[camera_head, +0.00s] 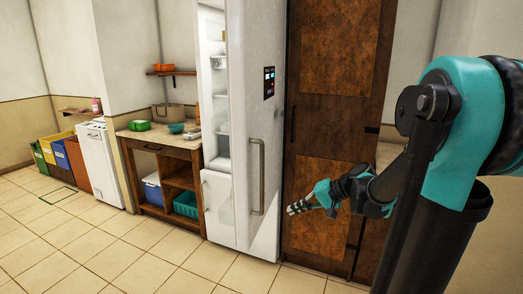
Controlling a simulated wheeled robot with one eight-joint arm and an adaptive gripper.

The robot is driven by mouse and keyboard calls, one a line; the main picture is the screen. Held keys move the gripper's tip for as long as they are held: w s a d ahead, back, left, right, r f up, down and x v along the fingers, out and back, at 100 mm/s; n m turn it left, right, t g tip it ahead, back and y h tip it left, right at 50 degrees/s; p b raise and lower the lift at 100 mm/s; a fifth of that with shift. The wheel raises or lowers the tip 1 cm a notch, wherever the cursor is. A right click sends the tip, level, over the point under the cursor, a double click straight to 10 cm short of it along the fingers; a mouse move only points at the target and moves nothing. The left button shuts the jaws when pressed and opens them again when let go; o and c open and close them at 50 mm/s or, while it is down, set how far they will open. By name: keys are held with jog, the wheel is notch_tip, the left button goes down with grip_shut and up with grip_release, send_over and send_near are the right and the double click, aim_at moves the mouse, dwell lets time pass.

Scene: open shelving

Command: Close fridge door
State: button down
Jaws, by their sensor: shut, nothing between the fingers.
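The white fridge (212,130) stands in the middle, with its lit shelves showing. Its door (262,110) is open, swung out to the right of the shelves. The door has a long vertical handle (257,177) and a small dark display panel (269,83). My gripper (291,210) is to the right of the handle, in front of the brown wooden door behind it. Its fingers are shut and hold nothing. It looks apart from the handle in the picture, but the depth gap is hard to tell.
A brown wooden door (334,70) is behind my arm. Left of the fridge is a wooden counter (150,140) with a basket (168,116) and bowls. A white appliance (98,165) and several coloured bins (62,155) stand farther left. The tiled floor (120,255) in front is clear.

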jog(key=w+r+y, duration=0.4)
jog(key=w+r, duration=0.3)
jog(key=r, duration=0.1)
jog(key=y, duration=0.4)
send_near(253, 148)
jog(key=shift+t, duration=0.3)
jog(key=x, duration=0.7)
